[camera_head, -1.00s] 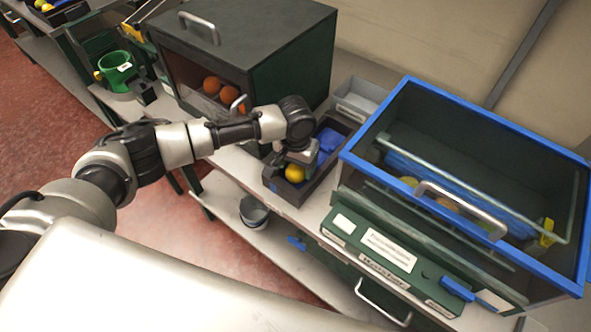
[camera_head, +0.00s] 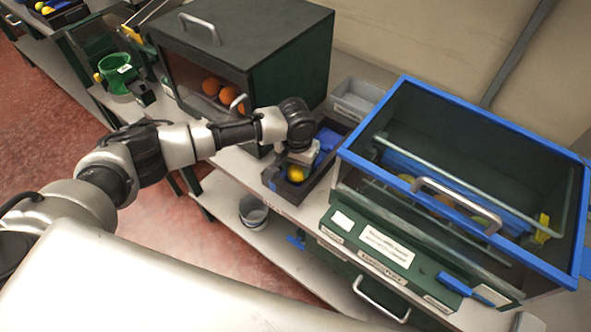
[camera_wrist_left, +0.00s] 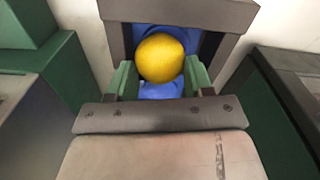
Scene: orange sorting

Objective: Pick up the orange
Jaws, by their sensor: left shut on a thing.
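A round yellow fruit (camera_head: 295,174) sits at the near end of a dark tray (camera_head: 283,189) in the head view. It looks more yellow than orange. My left gripper (camera_head: 298,164) reaches down over it and partly covers it. In the left wrist view the yellow fruit (camera_wrist_left: 160,57) lies between the two green fingers of my left gripper (camera_wrist_left: 160,80), which are shut on it. Blue material shows around and below it inside the tray. Orange-coloured balls (camera_head: 211,87) sit inside the dark green cabinet. My right gripper is not in view.
The dark green cabinet (camera_head: 290,50) stands left of and behind the tray. A large blue-rimmed clear box (camera_head: 470,112) with fruit inside stands close on the right. A grey bin (camera_head: 357,93) is behind the tray. A metal pot (camera_head: 252,211) stands on the lower shelf.

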